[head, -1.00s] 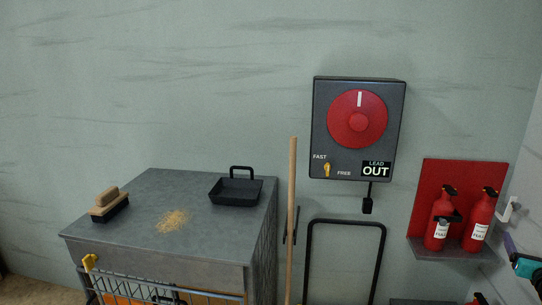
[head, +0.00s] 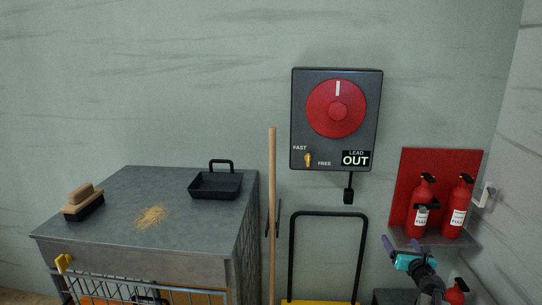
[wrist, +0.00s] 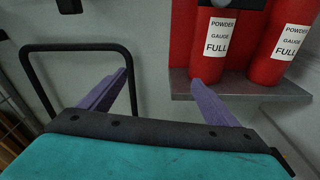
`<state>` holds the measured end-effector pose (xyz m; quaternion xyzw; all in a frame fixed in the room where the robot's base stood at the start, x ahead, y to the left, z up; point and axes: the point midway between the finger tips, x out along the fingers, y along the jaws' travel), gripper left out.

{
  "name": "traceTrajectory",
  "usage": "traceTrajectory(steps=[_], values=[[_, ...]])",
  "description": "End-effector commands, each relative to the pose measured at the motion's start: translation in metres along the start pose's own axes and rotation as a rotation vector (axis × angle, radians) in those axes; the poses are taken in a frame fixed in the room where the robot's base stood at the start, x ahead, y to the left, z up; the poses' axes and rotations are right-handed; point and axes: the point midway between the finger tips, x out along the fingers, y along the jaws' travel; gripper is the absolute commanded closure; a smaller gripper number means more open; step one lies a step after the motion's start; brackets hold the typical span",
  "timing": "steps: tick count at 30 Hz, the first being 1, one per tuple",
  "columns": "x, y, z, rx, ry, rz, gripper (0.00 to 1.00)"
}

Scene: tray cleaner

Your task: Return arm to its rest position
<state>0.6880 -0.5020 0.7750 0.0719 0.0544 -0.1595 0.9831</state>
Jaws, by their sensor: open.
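My gripper (head: 402,244) is at the lower right in the head view, in front of the red extinguisher board. It has purple fingers and a teal body. In the wrist view the two purple fingers (wrist: 160,85) are spread apart with nothing between them. The fingers point toward the wall, just left of and below the fire extinguishers. Most of my arm is outside the head view or hidden behind the gripper.
Red extinguishers (head: 423,205) stand on a grey shelf (wrist: 255,90). A black cart handle (head: 328,215) and a wooden pole (head: 272,200) are to the left. A grey cabinet (head: 110,190) holds a brush (head: 83,203), yellow crumbs (head: 152,216) and a black pan (head: 215,186). A control box (head: 337,120) hangs above.

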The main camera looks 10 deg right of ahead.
Motion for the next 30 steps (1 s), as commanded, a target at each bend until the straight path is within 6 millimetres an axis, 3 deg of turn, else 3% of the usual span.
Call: traceTrajectory(steps=[1, 6, 16, 23, 30], values=[[0.006, 0.021, -0.020, 0.016, 0.014, 0.022, 0.17], [0.021, 0.080, -0.073, 0.087, 0.055, 0.065, 0.17], [0.026, 0.177, -0.183, 0.307, 0.162, 0.068, 0.17], [0.010, 0.233, -0.269, 0.507, 0.266, 0.003, 0.17], [-0.027, 0.275, -0.368, 0.745, 0.396, -0.147, 0.17]])
